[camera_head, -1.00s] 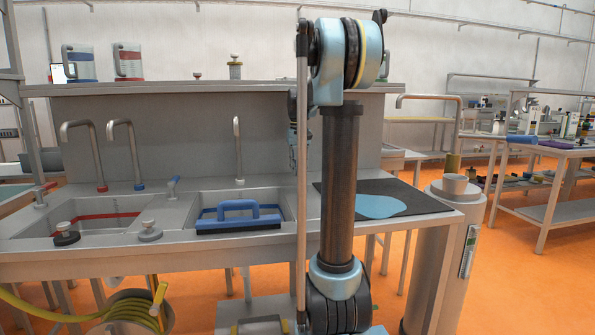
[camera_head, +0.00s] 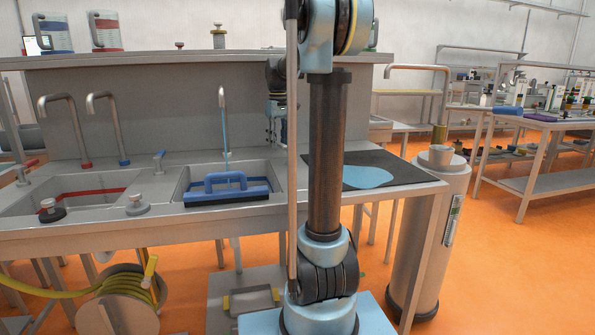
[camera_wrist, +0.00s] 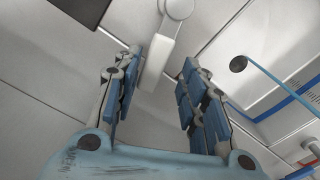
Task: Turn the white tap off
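A white tap handle (camera_wrist: 158,58) with a round pivot shows in the wrist view. Its lever lies between the two fingers of my gripper (camera_wrist: 162,62). The gripper is open, with a gap visible beside the lever on the right. In the head view, the spout (camera_head: 221,98) over the right sink runs a thin light-blue stream (camera_head: 225,130). The stream also shows in the wrist view (camera_wrist: 285,90), reaching near a dark drain (camera_wrist: 238,64). In the head view, my arm hides the tap handle and most of my gripper.
A blue-handled tool (camera_head: 228,188) lies across the right sink (camera_head: 182,178). A red lever (camera_head: 27,165) and a blue lever (camera_head: 160,155) stand further left. A dark mat (camera_head: 400,175) lies right of my arm. A raised shelf (camera_head: 150,61) runs behind the sinks.

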